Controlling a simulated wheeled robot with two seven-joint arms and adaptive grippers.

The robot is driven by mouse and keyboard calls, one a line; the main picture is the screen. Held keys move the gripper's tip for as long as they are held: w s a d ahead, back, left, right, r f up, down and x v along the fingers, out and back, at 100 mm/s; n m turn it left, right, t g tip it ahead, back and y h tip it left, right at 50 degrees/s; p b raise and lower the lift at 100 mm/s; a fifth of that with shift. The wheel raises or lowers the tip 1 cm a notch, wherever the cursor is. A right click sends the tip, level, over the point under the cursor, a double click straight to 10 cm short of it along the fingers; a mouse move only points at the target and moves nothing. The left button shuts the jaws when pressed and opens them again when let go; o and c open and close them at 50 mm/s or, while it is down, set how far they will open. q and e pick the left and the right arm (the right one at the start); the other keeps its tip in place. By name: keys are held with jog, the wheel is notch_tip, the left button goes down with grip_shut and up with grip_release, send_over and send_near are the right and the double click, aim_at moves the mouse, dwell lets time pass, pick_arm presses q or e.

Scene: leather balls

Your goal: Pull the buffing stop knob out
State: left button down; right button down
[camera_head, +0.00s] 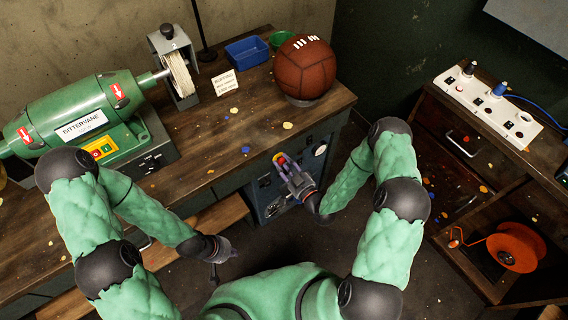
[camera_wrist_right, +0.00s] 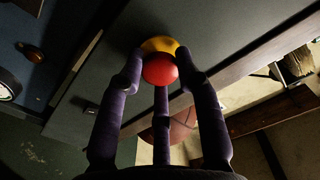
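The buffing stop knob is a red cap on a yellow collar. In the head view the knob (camera_head: 280,159) shows at the tip of my right gripper, by the panel under the bench. In the right wrist view the red cap (camera_wrist_right: 160,69) sits between the purple fingers, with the yellow collar (camera_wrist_right: 160,46) behind it. My right gripper (camera_head: 286,166) has its fingers closed in around the cap, seemingly touching it on both sides. The third finger is below it. My left gripper (camera_head: 222,262) hangs in front of the bench, away from the knob; its fingers are hard to make out.
A green buffing machine (camera_head: 85,115) stands on the wooden bench (camera_head: 225,130). A leather ball (camera_head: 304,67) rests near the bench's right corner, beside a blue bin (camera_head: 246,51). A power strip (camera_head: 488,108) lies on the right cabinet, above an orange reel (camera_head: 514,247).

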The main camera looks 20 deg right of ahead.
jog(key=shift+s, duration=0.1)
jog(key=shift+s+d, duration=0.2)
jog(key=shift+s, duration=0.2)
jog(key=c, duration=0.9)
grip_release()
jog(key=shift+s, duration=0.1)
jog(key=shift+o, duration=0.2)
jog(key=v, duration=1.2)
